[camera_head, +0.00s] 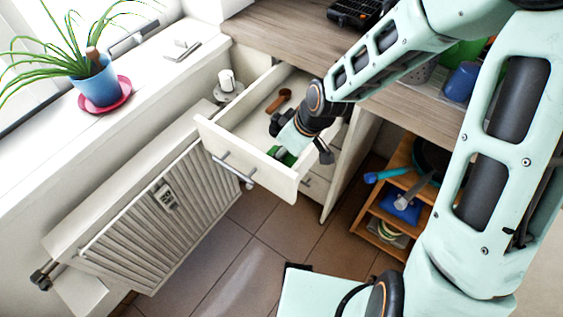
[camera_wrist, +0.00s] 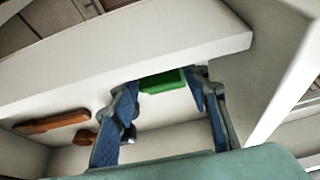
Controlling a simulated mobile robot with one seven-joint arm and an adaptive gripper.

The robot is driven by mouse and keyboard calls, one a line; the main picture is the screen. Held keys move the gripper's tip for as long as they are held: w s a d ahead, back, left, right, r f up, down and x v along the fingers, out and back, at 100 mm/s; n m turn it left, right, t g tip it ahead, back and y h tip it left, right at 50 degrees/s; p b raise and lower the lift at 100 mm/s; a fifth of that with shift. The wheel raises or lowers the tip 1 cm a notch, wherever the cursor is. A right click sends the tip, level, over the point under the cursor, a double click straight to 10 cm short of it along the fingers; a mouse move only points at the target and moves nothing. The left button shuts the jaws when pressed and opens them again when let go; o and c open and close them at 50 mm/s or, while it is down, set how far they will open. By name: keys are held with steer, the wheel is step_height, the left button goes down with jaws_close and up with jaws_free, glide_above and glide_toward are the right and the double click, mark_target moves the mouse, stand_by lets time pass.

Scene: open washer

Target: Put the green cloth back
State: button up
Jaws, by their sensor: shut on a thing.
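The green cloth (camera_head: 285,157) looks like a small green block inside the open white drawer (camera_head: 240,162), near its front panel. It also shows in the wrist view (camera_wrist: 163,80), between the two blue-padded fingertips. My gripper (camera_wrist: 164,86) reaches down into the drawer and is shut on the green cloth. In the head view my gripper (camera_head: 296,148) and wrist cover part of the cloth and the drawer's right side. I cannot tell whether the cloth touches the drawer floor.
A brown wooden utensil (camera_head: 279,100) lies farther back in the drawer. A radiator (camera_head: 150,215) stands left of the drawer. A potted plant (camera_head: 97,85) sits on the sill. A wooden shelf (camera_head: 385,232) with several kitchen items is under the counter (camera_head: 290,40). The tiled floor ahead is clear.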

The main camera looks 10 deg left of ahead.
mark_target(292, 164)
steer(key=shift+f, duration=0.25)
steer(key=o, duration=1.8)
steer(key=shift+o, duration=0.2)
steer(key=shift+c, duration=0.3)
steer(key=c, duration=0.3)
steer(key=shift+c, duration=0.2)
steer(key=shift+r, duration=0.15)
steer(key=p+v, duration=0.7)
steer(key=p, duration=0.1)
steer(key=shift+r, duration=0.4)
steer(key=shift+s+d+r+p, duration=0.15)
steer(key=shift+d+r+p, duration=0.15)
steer(key=shift+r+p, duration=0.25)
